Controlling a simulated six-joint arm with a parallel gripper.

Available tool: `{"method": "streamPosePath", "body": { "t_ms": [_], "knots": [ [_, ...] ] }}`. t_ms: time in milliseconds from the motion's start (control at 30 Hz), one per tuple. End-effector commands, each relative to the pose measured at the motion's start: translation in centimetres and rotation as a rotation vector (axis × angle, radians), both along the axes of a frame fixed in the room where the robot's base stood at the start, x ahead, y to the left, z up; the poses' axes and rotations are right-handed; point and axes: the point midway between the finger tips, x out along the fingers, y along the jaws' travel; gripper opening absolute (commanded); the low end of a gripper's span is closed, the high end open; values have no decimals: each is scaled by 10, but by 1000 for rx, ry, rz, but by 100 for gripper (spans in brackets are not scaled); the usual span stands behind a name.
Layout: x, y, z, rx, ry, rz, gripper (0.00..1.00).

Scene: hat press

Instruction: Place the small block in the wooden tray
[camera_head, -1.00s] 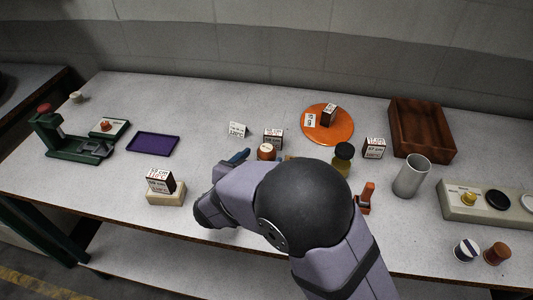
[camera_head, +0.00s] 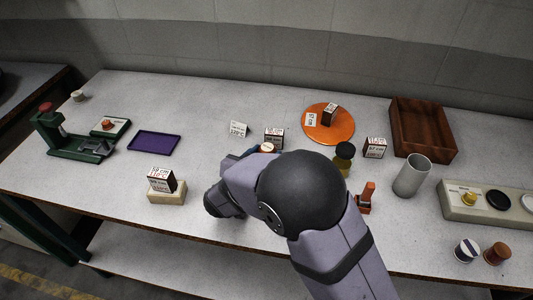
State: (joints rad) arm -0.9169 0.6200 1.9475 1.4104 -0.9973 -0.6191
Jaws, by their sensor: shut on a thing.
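The wooden tray (camera_head: 446,156) is a reddish-brown, open, empty box at the back right of the table. Several small dark blocks with white printed labels are in view: one block (camera_head: 329,116) on an orange disc, one block (camera_head: 374,147) left of the tray, one block (camera_head: 274,137) beyond my arm, and one block (camera_head: 162,180) on a beige base at the left. I cannot tell which is the task's block.
The orange disc (camera_head: 343,129), a dark-lidded jar (camera_head: 343,160), an orange-red upright piece (camera_head: 367,195) and a grey metal cup (camera_head: 411,176) stand between my arm and the tray. A purple tray (camera_head: 154,142) and a green press (camera_head: 72,145) are at the left.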

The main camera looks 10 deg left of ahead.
Motion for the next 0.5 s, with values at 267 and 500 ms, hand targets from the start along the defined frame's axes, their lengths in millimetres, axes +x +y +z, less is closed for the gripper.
{"method": "streamPosePath", "body": {
  "t_ms": [267,500],
  "knots": [
    [0,0,21,4,-3,-1,16],
    [0,0,61,4,-4,-1,16]
  ]
}}
